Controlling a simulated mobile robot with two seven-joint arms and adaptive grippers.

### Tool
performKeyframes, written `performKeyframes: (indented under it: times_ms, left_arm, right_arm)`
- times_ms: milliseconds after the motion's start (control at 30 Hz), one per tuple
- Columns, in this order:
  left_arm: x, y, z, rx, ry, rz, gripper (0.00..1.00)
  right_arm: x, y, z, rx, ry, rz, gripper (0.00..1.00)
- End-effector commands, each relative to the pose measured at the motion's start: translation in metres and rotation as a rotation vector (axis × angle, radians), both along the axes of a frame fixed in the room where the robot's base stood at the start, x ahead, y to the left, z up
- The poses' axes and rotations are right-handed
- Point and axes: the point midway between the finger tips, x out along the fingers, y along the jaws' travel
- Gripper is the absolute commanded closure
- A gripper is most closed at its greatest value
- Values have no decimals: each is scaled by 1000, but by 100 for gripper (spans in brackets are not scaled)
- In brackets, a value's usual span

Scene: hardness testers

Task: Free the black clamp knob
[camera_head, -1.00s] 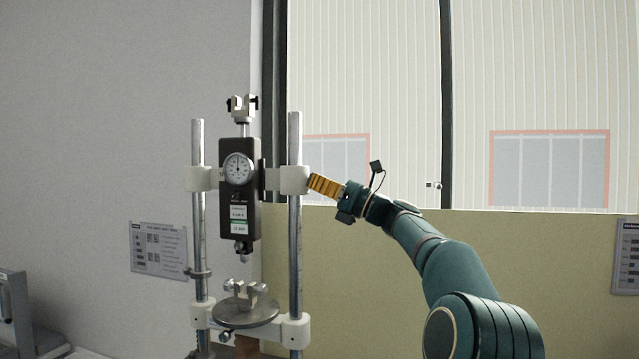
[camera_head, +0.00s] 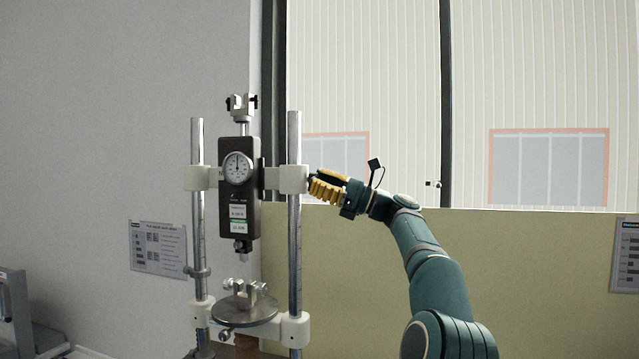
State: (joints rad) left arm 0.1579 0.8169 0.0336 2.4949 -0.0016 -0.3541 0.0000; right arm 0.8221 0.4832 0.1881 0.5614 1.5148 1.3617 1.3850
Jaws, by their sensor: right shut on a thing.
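The hardness tester has two upright steel posts and a dark gauge body (camera_head: 239,190) with a round dial between them. White clamp blocks hold the gauge to the posts; the right one (camera_head: 294,179) is on the right post (camera_head: 295,250). My right gripper (camera_head: 314,184), with yellow ribbed fingers, is at the right side of that block. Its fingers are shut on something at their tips. The black clamp knob is not clearly visible; the fingers appear to cover it. My left gripper is not in view.
A round metal plate (camera_head: 245,311) with a small fixture sits low between the posts. A label sheet (camera_head: 158,249) is on the wall at left, and another (camera_head: 627,255) at the right edge. A grey device (camera_head: 16,300) stands at lower left.

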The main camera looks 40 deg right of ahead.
Motion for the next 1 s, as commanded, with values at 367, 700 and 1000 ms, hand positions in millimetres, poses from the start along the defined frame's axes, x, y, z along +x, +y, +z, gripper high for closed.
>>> performKeyframes:
  times_ms: [367, 700, 1000]
  left_arm:
    - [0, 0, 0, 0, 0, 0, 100]
    - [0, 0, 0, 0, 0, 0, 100]
    - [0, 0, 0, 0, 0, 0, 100]
  right_arm:
    - [0, 0, 0, -2, 0, 0, 65]
    - [0, 0, 0, -1, 0, 1, 38]
    - [-21, -17, -10, 0, 3, -4, 38]
